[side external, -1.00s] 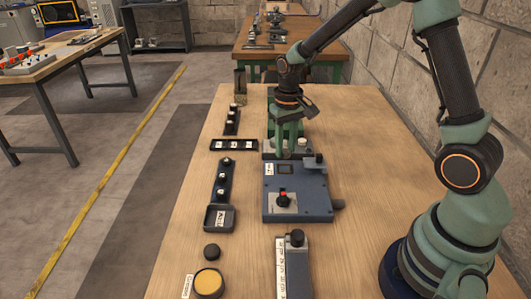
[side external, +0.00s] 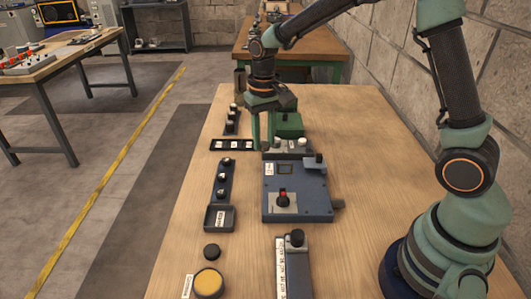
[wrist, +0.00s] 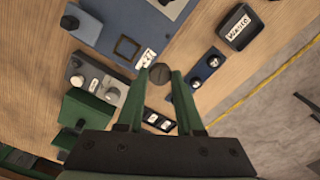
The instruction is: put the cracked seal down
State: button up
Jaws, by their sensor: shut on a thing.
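My gripper (side external: 262,146) is above the table, just left of a grey block with knobs, beside the back of the blue box. In the wrist view my gripper (wrist: 160,80) is shut on a small dark round thing, the seal (wrist: 159,74), held between the fingertips. Any crack in it is too small to see, and it cannot be made out in the side view. A dark square tray labelled WASTE (side external: 219,218) sits in front and to the left; it shows at top right in the wrist view (wrist: 238,28).
A blue box (side external: 312,180) with a red knob, a grey block (side external: 290,152) and a green box (side external: 289,125) stand on the right. Dark racks (side external: 223,172) with small parts line the left. A yellow-topped round dish (side external: 208,282) and a dark disc (side external: 211,251) are in front.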

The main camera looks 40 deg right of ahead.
notch_tip(320, 180, up, 8)
send_over(220, 220)
notch_tip(220, 220, down, 20)
jog(key=shift+r, duration=0.25)
jog(key=shift+f, duration=0.1)
jog(key=o, duration=0.6)
